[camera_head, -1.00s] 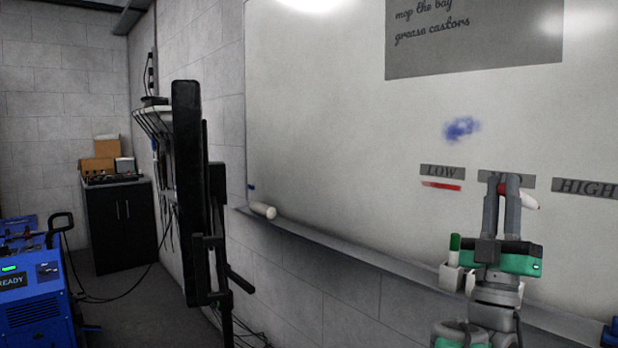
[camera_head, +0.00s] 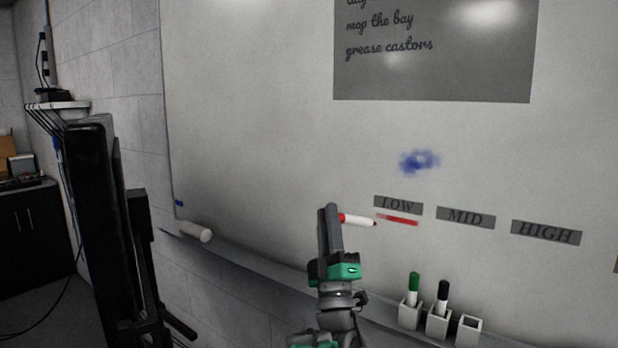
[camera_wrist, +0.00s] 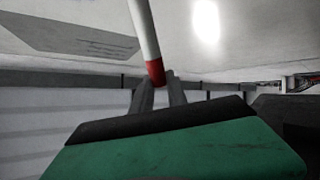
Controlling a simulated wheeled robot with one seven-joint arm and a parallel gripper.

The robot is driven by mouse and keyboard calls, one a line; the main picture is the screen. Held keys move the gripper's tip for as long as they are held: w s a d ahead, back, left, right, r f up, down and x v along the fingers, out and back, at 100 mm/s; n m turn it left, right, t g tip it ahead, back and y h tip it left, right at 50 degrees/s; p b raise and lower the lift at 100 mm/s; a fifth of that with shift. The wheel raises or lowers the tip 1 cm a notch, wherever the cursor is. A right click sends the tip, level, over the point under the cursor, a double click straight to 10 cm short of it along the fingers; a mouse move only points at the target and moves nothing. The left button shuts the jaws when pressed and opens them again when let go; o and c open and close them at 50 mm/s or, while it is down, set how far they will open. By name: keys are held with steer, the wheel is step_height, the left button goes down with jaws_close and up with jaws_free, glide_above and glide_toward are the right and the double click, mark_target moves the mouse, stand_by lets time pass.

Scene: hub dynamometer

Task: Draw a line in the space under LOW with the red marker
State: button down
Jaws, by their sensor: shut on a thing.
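My gripper (camera_head: 332,212) is shut on the red marker (camera_head: 358,220), a white-bodied pen with a red end. The marker lies nearly level, with its dark tip pointing right, just left of the LOW space. In the wrist view the marker (camera_wrist: 149,40) rises from between the fingers, red end in the grip. The LOW label (camera_head: 398,205) is on the whiteboard (camera_head: 260,120). A red line (camera_head: 402,221) is drawn under LOW, paler at its left end. I cannot tell whether the tip touches the board.
The MID label (camera_head: 466,217) and HIGH label (camera_head: 546,232) are to the right. A blue smudge (camera_head: 419,161) is above LOW. Green (camera_head: 414,286) and black (camera_head: 443,291) markers stand in holders beside an empty one (camera_head: 469,331). A white roll (camera_head: 193,232) lies at the tray's left. A black stand (camera_head: 95,210) is at left.

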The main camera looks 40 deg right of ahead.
steer(key=shift+n+g+y, duration=0.3)
steer(key=shift+n+y, duration=0.3)
steer(key=shift+w+d+f+p, duration=0.15)
steer(key=shift+w+d+p, duration=0.6)
steer(key=shift+w+p, duration=0.5)
steer(key=shift+w+d+f+p, duration=0.1)
steer(key=shift+w+d+p, duration=0.7)
steer(key=shift+p, duration=0.6)
steer(key=shift+w+d+p, duration=0.4)
steer(key=shift+d+p, duration=0.15)
steer(key=shift+d, duration=0.05)
steer(key=shift+s+d, duration=0.15)
steer(key=shift+s, duration=0.55)
